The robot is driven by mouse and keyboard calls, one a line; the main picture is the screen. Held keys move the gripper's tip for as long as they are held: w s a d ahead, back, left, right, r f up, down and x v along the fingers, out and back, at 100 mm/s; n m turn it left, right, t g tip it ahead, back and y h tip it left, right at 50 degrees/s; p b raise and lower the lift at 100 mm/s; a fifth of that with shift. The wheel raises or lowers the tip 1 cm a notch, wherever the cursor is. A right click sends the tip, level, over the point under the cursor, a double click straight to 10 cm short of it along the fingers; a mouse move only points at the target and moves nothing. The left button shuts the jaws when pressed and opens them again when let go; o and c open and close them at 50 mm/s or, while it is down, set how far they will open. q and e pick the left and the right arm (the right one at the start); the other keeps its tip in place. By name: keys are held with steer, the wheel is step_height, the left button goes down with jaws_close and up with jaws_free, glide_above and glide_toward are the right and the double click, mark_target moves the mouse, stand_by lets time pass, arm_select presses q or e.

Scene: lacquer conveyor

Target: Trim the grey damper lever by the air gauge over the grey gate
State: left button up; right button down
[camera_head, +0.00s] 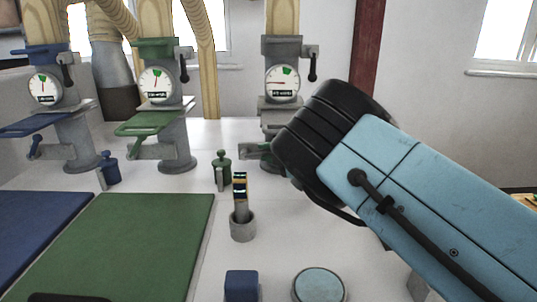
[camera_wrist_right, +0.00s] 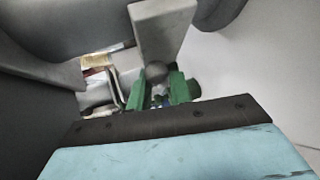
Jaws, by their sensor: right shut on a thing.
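The grey gate station stands at the back, right of centre. Its air gauge (camera_head: 283,84) has a white dial with a green patch near the top; the needle points left, outside the green patch. The grey damper lever (camera_head: 312,65), with a black grip, hangs down at the gauge's right side. My right gripper (camera_wrist_right: 160,90) is low in front of this station, below the gauge and apart from the damper lever. In the right wrist view its green fingers close on a rounded grey knob (camera_wrist_right: 157,72) below a grey bar. My arm hides much of the grey gate. My left gripper is out of view.
A blue station (camera_head: 44,88) and a green station (camera_head: 155,84) stand to the left. A grey cup (camera_head: 243,227) holds a striped tool. A green mat (camera_head: 130,245) lies left.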

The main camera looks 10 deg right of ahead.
steer(key=c, duration=1.4)
jaws_free()
steer(key=shift+c, duration=0.2)
steer(key=f+b+v, duration=0.1)
steer(key=v, duration=0.4)
steer(key=f+b+v, duration=0.1)
steer(key=v, duration=0.3)
steer(key=f+b+v, duration=0.1)
steer(key=v, duration=0.4)
steer(key=shift+s+d, duration=0.45)
steer(key=shift+s, duration=0.2)
